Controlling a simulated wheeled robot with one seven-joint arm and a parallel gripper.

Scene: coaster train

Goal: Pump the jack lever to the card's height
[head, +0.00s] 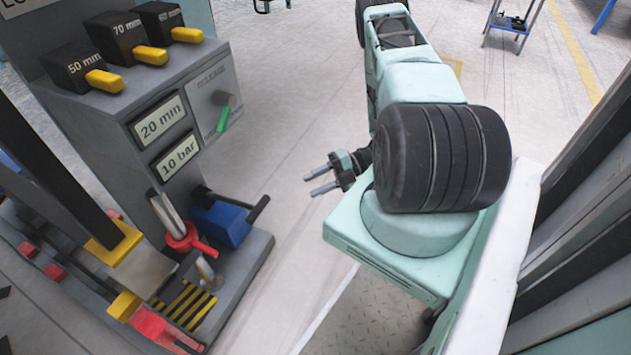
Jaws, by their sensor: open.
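A grey press-like stand fills the left side. At its foot sits a blue pump block (220,222) with a dark lever (258,209) sticking out to the right and slightly up; I take this as the jack lever. A metal cylinder with a red collar (183,238) stands beside the blue block. Two plates on the stand read "20 mm" (160,121) and "10 bar" (177,156); I cannot tell whether either is the card. My gripper (312,183) is open and empty, to the right of the lever and apart from it, its fingers pointing left.
Dark blocks marked 50 mm (75,68) and 70 mm (118,38), with yellow ends, and a third sit on top of the stand. Yellow-black stripes (185,304) mark the base. The floor between stand and arm is clear.

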